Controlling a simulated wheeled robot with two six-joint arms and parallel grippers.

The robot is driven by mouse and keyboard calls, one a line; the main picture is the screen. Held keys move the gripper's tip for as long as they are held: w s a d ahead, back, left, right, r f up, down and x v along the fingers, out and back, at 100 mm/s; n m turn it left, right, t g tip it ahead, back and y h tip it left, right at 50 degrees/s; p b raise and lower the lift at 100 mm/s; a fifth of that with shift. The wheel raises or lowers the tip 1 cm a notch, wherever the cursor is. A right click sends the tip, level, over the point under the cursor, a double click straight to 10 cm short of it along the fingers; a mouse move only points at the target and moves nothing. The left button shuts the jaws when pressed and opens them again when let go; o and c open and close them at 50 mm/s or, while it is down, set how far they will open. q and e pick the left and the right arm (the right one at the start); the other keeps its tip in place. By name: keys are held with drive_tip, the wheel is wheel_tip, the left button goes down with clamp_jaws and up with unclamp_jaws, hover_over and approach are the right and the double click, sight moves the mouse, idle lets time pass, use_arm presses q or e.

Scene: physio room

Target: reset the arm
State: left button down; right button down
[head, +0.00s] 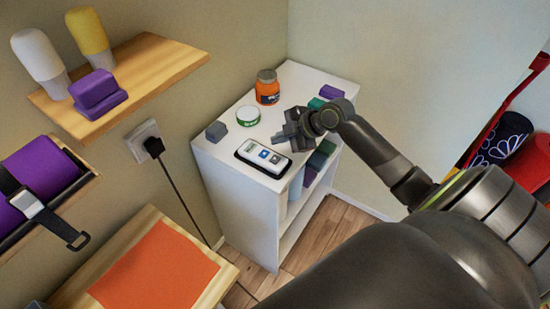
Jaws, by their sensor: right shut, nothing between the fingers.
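My right arm comes in from the lower right. Its gripper (288,137) is over the top of the white shelf unit (222,160), just behind a white device with blue buttons (264,157) on a dark base. The jaws are shut and hold nothing. I cannot tell whether the fingertips touch the shelf top. My left gripper does not show.
On the unit are an orange jar (267,88), a green-and-white tin (248,116), a grey block (216,131) and a purple block (331,92). A wooden wall shelf (160,65) is upper left. An orange mat (155,268) is lower left. A red rack (500,115) is right.

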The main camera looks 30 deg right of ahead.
idle(0.4)
drive_tip(key=s+a+f+m+g+h, duration=0.1)
drive_tip(key=s+a+f+m, duration=0.1)
drive_tip(key=s+f, duration=0.3)
drive_tip(key=s+a+f+m+g+h, duration=0.1)
drive_tip(key=s+a+f+m, duration=0.15)
drive_tip(key=s, duration=0.35)
drive_tip(key=s+d+m+g+h, duration=0.15)
drive_tip(key=s+m+h, duration=0.35)
drive_tip(key=s+m, duration=1)
drive_tip(key=s+d+f+n+g+b, duration=0.1)
drive_tip(key=s+f+n+g, duration=0.15)
drive_tip(key=f, duration=2.35)
drive_tip(key=s+a+f+b, duration=0.1)
drive_tip(key=s+f, duration=1.4)
drive_tip(key=f, duration=0.1)
drive_tip(key=shift+s+f+n+y, duration=0.15)
drive_tip(key=shift+s+n+y, duration=0.15)
drive_tip(key=shift+s+y, duration=0.1)
